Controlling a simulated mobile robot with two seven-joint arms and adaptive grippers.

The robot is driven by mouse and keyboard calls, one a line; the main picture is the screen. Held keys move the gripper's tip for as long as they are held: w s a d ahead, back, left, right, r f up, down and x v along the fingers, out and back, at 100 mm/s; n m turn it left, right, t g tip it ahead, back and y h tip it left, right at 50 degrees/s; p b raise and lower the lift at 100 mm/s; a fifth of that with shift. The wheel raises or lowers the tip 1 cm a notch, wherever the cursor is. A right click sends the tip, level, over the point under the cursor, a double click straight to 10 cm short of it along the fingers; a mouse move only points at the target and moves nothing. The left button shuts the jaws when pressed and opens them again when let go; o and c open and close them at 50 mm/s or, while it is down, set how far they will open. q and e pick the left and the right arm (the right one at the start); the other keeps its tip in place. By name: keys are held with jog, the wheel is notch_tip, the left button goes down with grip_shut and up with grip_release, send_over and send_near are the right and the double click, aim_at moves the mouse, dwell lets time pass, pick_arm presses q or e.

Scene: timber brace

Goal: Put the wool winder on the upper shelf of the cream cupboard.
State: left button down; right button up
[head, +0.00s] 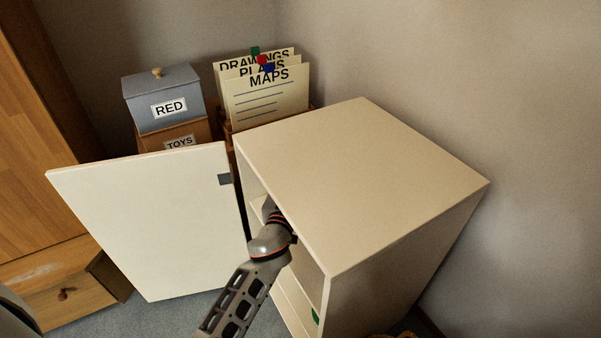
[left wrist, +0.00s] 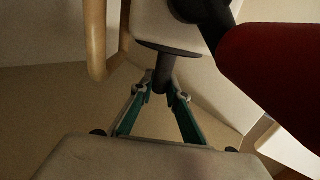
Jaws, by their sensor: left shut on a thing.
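The cream cupboard (head: 360,170) stands in the corner with its door (head: 150,220) swung wide open to the left. My left arm reaches through its open front, at about the height of a shelf edge (head: 257,206). The left gripper is hidden inside the cupboard in the head view. In the left wrist view my left gripper (left wrist: 162,94) is shut on the dark post of the wool winder (left wrist: 163,72). A pale body, a wooden handle (left wrist: 97,40) and a large red part (left wrist: 280,65) show around it. I cannot tell whether the winder touches the shelf. My right gripper is not in view.
A blue-grey box marked RED (head: 165,98) sits on a box marked TOYS (head: 182,142), behind the door. Folders marked MAPS (head: 268,100) stand behind the cupboard. A wooden cabinet (head: 40,120) is at the left. Something green (head: 315,316) shows low inside the cupboard.

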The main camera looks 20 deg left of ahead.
pick_arm(q)
jog(key=shift+w+r, duration=0.1)
jog(key=shift+r, duration=0.25)
jog(key=shift+f, duration=0.15)
jog(key=c, duration=2.3)
grip_release()
jog(key=shift+f, duration=0.25)
jog(key=o, duration=0.3)
jog(key=shift+o, duration=0.2)
